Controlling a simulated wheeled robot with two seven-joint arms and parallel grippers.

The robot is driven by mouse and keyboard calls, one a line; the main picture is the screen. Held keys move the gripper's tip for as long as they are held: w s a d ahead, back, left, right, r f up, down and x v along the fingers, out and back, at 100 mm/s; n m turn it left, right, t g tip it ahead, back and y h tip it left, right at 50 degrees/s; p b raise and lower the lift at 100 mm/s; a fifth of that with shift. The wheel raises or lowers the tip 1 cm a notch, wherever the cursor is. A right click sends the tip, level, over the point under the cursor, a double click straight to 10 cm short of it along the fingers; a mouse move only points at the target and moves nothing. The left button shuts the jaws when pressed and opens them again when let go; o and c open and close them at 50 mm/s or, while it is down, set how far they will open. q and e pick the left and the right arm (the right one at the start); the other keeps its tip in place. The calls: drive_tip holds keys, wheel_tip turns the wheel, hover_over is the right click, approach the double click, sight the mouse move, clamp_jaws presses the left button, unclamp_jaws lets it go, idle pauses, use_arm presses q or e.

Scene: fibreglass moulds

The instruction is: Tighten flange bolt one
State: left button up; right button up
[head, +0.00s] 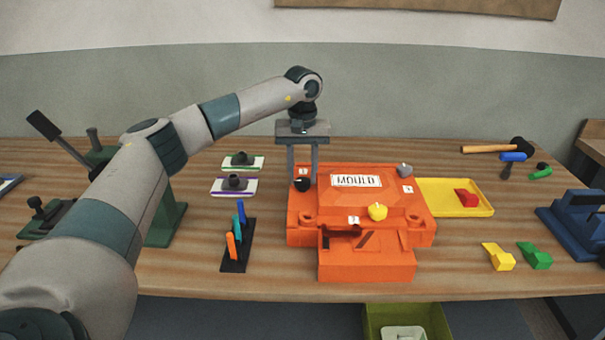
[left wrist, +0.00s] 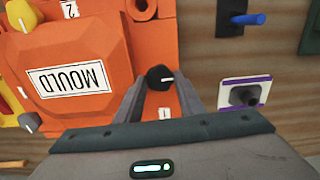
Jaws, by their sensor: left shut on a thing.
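The orange mould (head: 360,205) with a white MOULD label sits on the bench, and it fills the left of the left wrist view (left wrist: 120,60). Flange bolt one is the black knob (head: 302,185) at the mould's left corner; in the left wrist view the knob (left wrist: 160,77) has a white pointer line and stands by a tag marked 1 (left wrist: 164,113). My left gripper (head: 303,180) reaches down from above, its fingers on either side of the knob, shut on it. A yellow knob (head: 377,211) and a grey knob (head: 404,170) sit elsewhere on the mould. My right gripper is not in view.
Left of the mould are two small plates with dark knobs (head: 235,184) and a black rack (head: 236,258) of coloured pegs. Right are a yellow tray (head: 448,207) with a red piece, yellow and green blocks (head: 535,256), a hammer (head: 490,148) and a blue vise (head: 575,222).

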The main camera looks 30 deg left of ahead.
use_arm(q)
drive_tip(key=shift+r, duration=0.15)
drive_tip(key=o, duration=1)
drive_tip(key=shift+o, duration=0.2)
drive_tip(key=shift+a, duration=0.1)
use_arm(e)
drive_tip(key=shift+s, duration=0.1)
